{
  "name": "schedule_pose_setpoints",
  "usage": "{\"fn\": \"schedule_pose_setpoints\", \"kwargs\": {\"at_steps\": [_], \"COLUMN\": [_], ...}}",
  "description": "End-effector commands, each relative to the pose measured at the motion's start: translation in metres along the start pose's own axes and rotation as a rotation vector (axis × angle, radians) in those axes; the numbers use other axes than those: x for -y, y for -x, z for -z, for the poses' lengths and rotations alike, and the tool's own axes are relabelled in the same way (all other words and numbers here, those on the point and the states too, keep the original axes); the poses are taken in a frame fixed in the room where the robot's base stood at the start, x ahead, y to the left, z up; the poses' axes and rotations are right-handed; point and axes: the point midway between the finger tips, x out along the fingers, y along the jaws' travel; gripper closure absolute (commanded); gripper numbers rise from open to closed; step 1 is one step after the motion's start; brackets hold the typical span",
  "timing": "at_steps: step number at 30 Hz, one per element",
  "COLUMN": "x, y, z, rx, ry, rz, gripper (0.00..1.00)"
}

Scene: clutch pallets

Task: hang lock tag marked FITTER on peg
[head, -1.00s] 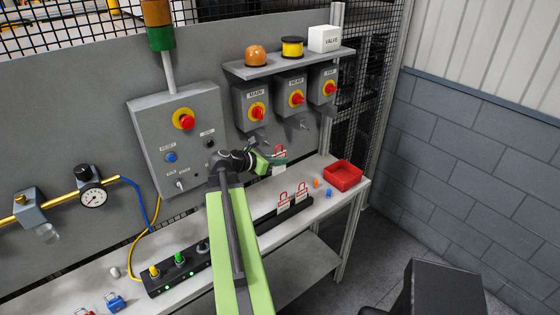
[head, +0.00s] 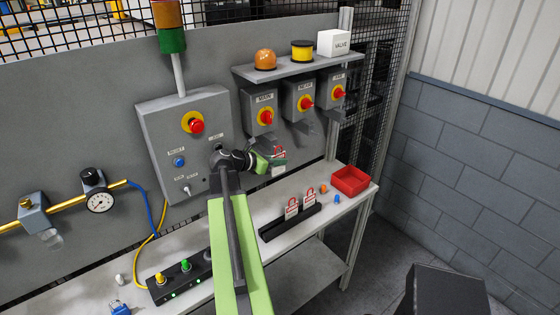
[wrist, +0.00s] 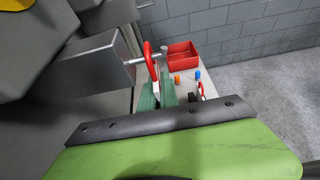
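My gripper (head: 270,161) is shut on a lock tag (head: 278,168) with a red shackle, below the MAIN switch (head: 264,113). The writing on the held tag is unreadable, so I cannot tell if it is FITTER. In the wrist view the green fingers (wrist: 158,96) have the red shackle (wrist: 151,62) standing above them. The shackle overlaps a metal peg (wrist: 137,60) sticking out of a grey box (wrist: 98,68); I cannot tell whether it is around the peg or beside it. In the head view the peg under MAIN is partly hidden by my gripper and tag.
Two more red-and-white tags (head: 292,207) stand in a black rack (head: 275,231) on the bench. A red tray (head: 350,181) and small orange and blue pieces lie to its right. The REAR switch (head: 305,103) and a third switch hang beside MAIN.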

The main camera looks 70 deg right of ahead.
Motion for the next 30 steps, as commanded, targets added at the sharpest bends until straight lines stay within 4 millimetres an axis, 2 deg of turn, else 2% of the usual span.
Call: {"fn": "schedule_pose_setpoints", "kwargs": {"at_steps": [14, 15, 20, 30], "x": [-0.0022, -0.0022, -0.0025, -0.0026], "y": [0.0045, 0.0047, 0.005, 0.0095], "z": [0.0015, 0.0016, 0.0017, 0.0009], "rx": [0.0, 0.0, 0.0, 0.0], "ry": [0.002, 0.002, 0.003, 0.003], "rz": [-0.006, -0.006, -0.007, -0.008], "gripper": [1.0, 0.91, 0.71, 0.7]}}
